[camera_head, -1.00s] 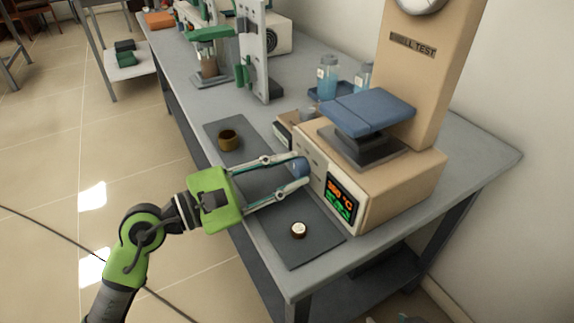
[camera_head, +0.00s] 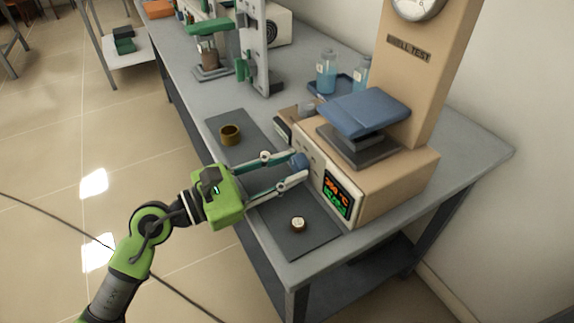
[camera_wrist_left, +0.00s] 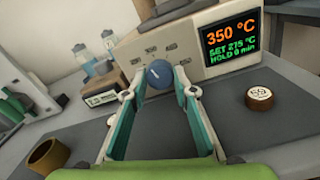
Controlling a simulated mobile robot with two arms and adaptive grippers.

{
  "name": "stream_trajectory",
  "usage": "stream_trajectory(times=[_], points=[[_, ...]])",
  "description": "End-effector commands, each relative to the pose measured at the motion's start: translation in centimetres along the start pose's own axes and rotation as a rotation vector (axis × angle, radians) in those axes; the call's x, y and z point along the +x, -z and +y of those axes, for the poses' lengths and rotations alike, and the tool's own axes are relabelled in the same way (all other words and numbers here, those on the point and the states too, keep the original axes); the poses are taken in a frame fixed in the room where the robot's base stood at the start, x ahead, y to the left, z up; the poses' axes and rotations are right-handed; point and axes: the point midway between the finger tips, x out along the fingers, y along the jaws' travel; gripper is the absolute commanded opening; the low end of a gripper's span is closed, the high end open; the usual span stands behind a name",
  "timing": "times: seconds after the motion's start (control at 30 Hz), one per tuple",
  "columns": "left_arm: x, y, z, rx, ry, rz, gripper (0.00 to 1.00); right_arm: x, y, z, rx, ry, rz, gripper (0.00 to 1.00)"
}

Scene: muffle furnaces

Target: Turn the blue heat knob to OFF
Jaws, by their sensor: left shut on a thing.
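The blue heat knob (camera_head: 299,161) is on the front of the beige test machine (camera_head: 390,187). In the left wrist view the blue knob (camera_wrist_left: 159,75) has a short white mark that looks tilted. My left gripper (camera_head: 297,167) is shut on the knob, one finger on each side; its fingertips also show in the left wrist view (camera_wrist_left: 154,84). The display (camera_wrist_left: 232,43) beside the knob reads 350 °C, SET 275 °C and HOLD 0 min. My right gripper is not in view.
A brown ring (camera_head: 230,135) and a small round piece marked 59 (camera_wrist_left: 259,97) lie on dark mats on the grey table (camera_head: 478,165). Bottles with blue liquid (camera_head: 326,72) stand behind the machine. A green-clamped stand (camera_head: 252,50) is further back.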

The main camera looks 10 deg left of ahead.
Motion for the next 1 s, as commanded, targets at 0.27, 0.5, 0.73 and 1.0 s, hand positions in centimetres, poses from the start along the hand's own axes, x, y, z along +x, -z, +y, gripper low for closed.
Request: stream_trajectory(times=[0.27,0.5,0.73,1.0], points=[[0.0,0.1,0.0,0.0,0.0,0.001,0.04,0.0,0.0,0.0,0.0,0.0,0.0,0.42],[0.0,0.0,0.0,0.0,0.0,0.001,0.33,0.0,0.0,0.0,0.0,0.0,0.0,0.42],[-0.8,0.1,0.0,-0.001,0.0,0.003,0.33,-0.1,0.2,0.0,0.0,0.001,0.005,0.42],[-5.8,0.3,-0.1,-0.003,0.0,0.007,0.33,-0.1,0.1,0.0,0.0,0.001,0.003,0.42]])
